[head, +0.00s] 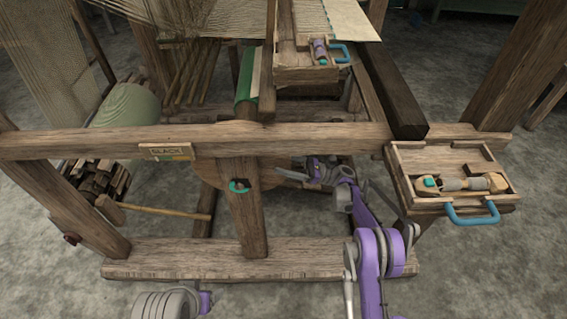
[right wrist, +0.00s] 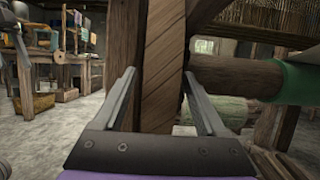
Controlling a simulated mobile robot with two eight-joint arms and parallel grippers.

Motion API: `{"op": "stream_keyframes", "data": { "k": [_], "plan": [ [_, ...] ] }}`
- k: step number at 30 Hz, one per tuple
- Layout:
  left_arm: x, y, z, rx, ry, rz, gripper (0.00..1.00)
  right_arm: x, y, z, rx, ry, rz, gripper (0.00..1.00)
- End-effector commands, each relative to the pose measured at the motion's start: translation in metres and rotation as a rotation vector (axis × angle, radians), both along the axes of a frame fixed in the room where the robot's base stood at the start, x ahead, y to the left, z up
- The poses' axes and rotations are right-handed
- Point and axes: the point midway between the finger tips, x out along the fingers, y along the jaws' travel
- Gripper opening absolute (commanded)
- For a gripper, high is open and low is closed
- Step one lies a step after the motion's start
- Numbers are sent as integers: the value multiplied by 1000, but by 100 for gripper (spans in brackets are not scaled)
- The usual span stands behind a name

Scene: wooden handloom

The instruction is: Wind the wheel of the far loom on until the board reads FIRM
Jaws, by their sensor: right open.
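A round wooden wheel (head: 208,172) sits behind the near loom post, partly hidden by the post and the cross beam. A teal ring-shaped handle (head: 238,186) shows on the front of that post. A small board (head: 167,151) with a yellow and green strip is fixed on the beam; its lettering is too small to read. My right gripper (head: 284,167) is open and empty, low beside the wheel's right edge, pointing left. In the right wrist view its two fingers (right wrist: 159,74) stand apart with a wooden post (right wrist: 160,45) beyond them. My left gripper is out of view.
A wooden tray (head: 405,184) with a blue handle and a shuttle hangs at the right. Another tray (head: 305,75) lies higher up. The long front beam (head: 320,138) crosses above my right arm. A bottom beam (head: 180,263) runs below. A thin rod (head: 165,212) lies left.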

Motion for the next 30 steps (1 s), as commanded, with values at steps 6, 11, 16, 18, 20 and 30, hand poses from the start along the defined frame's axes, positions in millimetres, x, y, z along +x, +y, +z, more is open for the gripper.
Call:
{"op": "stream_keyframes", "data": {
  "k": [6,11,16,18,20,30],
  "plan": [
    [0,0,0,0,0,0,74,0,0,0,0,0,0,56],
    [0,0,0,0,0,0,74,0,-1,0,0,0,0,27],
    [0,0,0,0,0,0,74,0,-1,0,0,0,0,0],
    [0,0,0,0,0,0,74,0,-1,0,0,0,0,0],
    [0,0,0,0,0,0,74,0,-1,0,0,0,0,0],
    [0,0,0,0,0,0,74,0,-1,0,0,0,0,0]
  ]
}}
